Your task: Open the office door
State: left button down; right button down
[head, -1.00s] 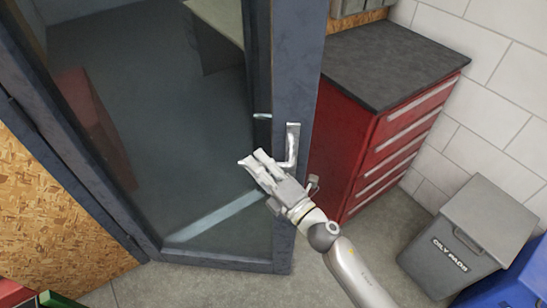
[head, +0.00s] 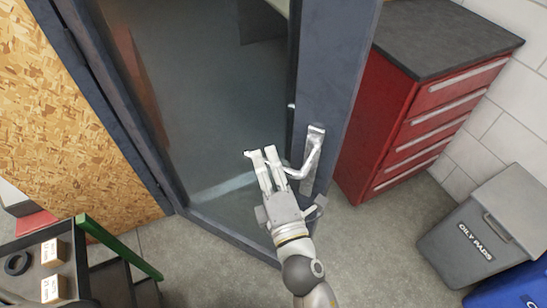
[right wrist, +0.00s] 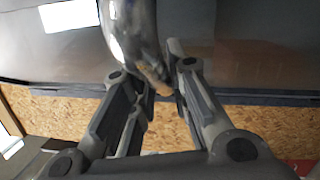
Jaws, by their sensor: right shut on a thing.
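The office door (head: 338,85) has a dark blue-grey frame around a large glass pane (head: 210,100). Its handle side faces me on the right, and its lower edge slants toward me. A silver lever handle (head: 313,150) sits on this side and bends to the left. My right gripper (head: 262,155) is at the lever and is shut on it. In the right wrist view the shiny handle (right wrist: 135,30) comes down from the top, its end between the fingers (right wrist: 160,85). My left gripper is out of view.
A red drawer cabinet (head: 425,115) stands right of the door. A dark cart (head: 85,255) with a green edge is at lower left. Chipboard (head: 75,120) covers the left wall. Bare floor lies in front.

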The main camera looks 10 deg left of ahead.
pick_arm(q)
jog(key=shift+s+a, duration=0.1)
pick_arm(e)
jog(key=shift+s+a+r, duration=0.15)
jog(key=shift+s, duration=0.05)
jog(key=c, duration=1.5)
grip_release()
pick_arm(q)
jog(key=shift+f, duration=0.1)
pick_arm(e)
jog(key=shift+o, duration=0.6)
